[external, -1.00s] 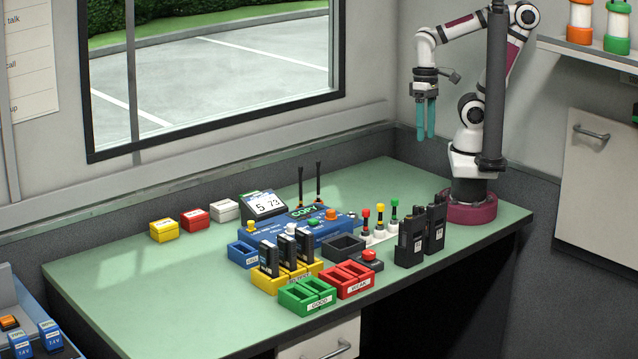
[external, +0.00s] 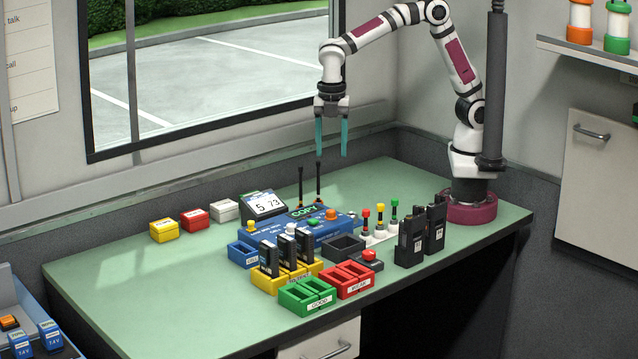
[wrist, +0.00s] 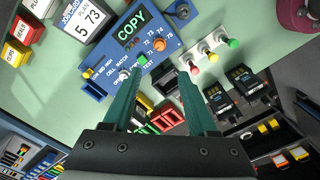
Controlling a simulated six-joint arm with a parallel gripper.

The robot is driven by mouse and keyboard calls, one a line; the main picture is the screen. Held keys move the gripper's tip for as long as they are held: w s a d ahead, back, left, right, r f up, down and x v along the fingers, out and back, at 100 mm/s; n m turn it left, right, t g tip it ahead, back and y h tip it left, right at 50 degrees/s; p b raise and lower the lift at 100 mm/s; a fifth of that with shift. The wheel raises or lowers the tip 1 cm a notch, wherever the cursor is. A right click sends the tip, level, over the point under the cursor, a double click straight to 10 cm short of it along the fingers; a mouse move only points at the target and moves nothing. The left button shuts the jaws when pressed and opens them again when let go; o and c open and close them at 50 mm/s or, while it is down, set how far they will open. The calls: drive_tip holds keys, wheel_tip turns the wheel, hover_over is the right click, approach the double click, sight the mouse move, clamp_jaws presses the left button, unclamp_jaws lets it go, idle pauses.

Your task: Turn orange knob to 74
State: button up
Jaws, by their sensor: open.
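The orange knob (external: 331,214) sits on top of the blue radio box (external: 285,229), near its right end. Which number the knob points at is too small to tell.
Red, yellow and green-topped posts (external: 380,217) and black handheld radios (external: 411,238) stand right of the box. Yellow, green and red trays (external: 307,297) lie in front. Small yellow, red and white boxes (external: 194,218) stand at left.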

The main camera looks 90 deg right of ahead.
sight(331, 211)
wheel_tip(331, 211, down, 16)
drive_tip(key=shift+r, duration=0.25)
clamp_jaws()
